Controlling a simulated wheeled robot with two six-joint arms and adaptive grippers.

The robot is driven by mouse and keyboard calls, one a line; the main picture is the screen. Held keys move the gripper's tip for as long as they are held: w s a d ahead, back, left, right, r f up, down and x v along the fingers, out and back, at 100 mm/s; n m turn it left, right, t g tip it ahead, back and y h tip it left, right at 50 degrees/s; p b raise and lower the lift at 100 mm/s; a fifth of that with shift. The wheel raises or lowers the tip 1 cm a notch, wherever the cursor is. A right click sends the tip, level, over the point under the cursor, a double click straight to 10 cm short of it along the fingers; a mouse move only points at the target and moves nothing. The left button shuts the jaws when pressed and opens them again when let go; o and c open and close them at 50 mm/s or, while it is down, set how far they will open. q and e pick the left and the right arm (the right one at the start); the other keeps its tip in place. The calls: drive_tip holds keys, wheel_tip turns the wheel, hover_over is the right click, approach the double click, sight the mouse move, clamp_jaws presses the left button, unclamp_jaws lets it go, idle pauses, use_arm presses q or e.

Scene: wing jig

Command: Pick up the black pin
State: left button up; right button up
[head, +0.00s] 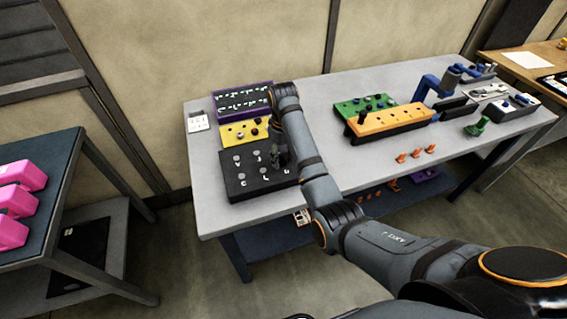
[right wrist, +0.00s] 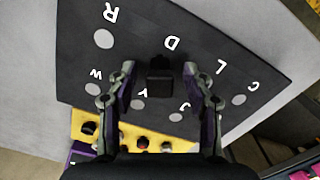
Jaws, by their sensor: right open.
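In the right wrist view a black pin (right wrist: 160,82) with a squarish top stands near the letter D on the black lettered board (right wrist: 215,50). My right gripper (right wrist: 159,76) is open, with one finger on each side of this pin; a gap shows on both sides. I cannot tell how far down the fingertips reach. In the head view the right gripper (head: 279,158) is over the right part of the black board (head: 240,190) and hides the pin. My left gripper is not in view.
A yellow block (head: 232,133) with dark pins sits just behind the board, and a purple-edged tray (head: 243,100) behind that. Orange (head: 395,121) and green (head: 352,105) blocks and small orange parts (head: 416,153) are to the right. The table front left is clear.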

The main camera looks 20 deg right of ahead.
drive_tip(key=c, duration=0.4)
clamp_jaws()
drive_tip(key=shift+r, duration=0.1)
